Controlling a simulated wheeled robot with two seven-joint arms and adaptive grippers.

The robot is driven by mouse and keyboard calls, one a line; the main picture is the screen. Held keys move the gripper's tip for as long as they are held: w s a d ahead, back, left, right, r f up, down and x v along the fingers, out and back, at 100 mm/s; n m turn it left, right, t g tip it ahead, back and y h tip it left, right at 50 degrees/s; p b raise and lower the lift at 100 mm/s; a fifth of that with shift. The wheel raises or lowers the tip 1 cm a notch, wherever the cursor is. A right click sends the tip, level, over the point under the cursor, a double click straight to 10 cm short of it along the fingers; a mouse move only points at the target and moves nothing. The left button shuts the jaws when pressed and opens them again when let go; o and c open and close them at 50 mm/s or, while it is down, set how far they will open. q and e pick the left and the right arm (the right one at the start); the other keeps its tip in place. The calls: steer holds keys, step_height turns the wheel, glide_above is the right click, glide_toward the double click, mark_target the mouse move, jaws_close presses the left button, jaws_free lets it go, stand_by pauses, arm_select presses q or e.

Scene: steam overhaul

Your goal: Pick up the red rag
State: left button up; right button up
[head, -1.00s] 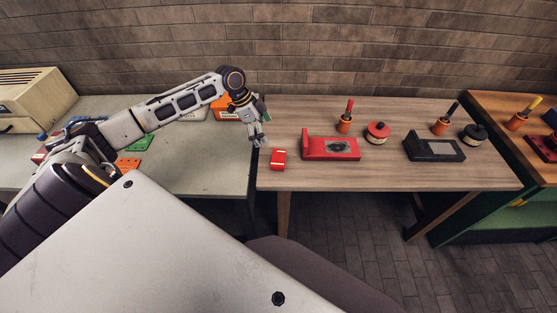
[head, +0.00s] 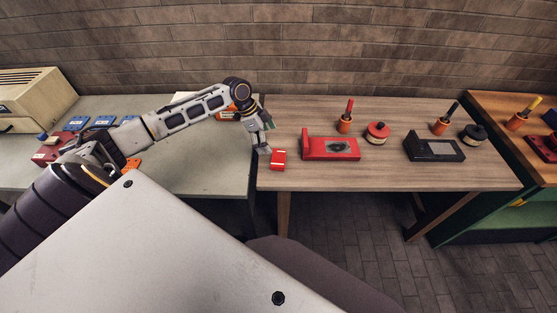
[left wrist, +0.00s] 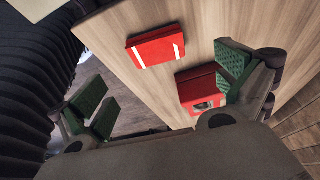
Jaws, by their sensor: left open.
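The red rag (head: 278,159) is a small folded red block with pale stripes. It lies near the left front part of the wooden table. My left gripper (head: 264,149) is just to the left of the rag, over the table's left edge, open and empty. In the left wrist view the rag (left wrist: 157,46) lies beyond the open green-padded fingers (left wrist: 165,95), apart from them. My right gripper is not in view.
A red tray (head: 313,150) stands right of the rag, its near part also showing in the left wrist view (left wrist: 198,85). Behind it are an orange pot with a red handle (head: 345,125) and a red-topped round item (head: 377,132). A black tray (head: 418,149) is farther right. Wood in front is clear.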

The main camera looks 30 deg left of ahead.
arm_select(q)
glide_above(278, 157)
steer(key=a, duration=0.2)
steer(key=shift+s+f, duration=0.2)
steer(key=shift+f, duration=0.9)
steer(key=shift+s+f, duration=0.15)
steer(key=shift+f, duration=0.95)
steer(key=shift+p+x, duration=0.3)
steer(key=shift+x, duration=0.55)
steer(key=shift+s+x, duration=0.15)
steer(key=shift+x, duration=0.7)
steer(key=shift+s+x, duration=0.15)
steer(key=shift+x, duration=0.75)
steer(key=c, duration=0.9)
